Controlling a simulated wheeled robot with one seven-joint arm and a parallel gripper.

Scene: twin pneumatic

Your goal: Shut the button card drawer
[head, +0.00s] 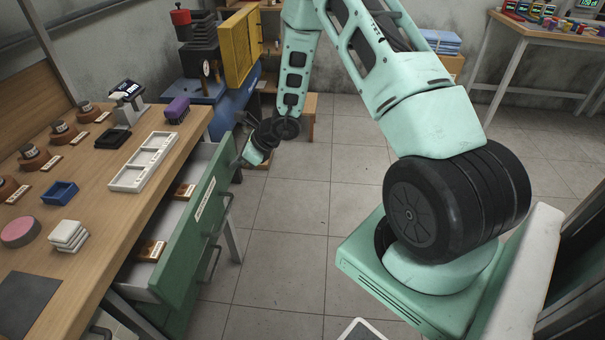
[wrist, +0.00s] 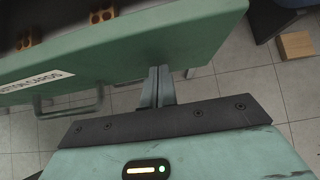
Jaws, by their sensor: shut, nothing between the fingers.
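The button card drawer (head: 190,232) is a green-fronted drawer under the wooden workbench, pulled out, with card blocks inside. In the wrist view its green front (wrist: 150,50) carries a white label ending in "BUTTON CARDS" (wrist: 35,82) and has a bar handle (wrist: 75,108). My gripper (head: 243,160) is at the far end of the drawer front, with its fingers shut and empty. In the wrist view the fingertips (wrist: 157,72) are at the lower edge of the front, right of the handle. I cannot tell whether they touch it.
The workbench (head: 110,185) holds a white tray (head: 145,162), a blue box (head: 60,192), white tiles (head: 68,235) and several round brown stands. A blue press with a yellow panel (head: 241,48) stands behind my gripper.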

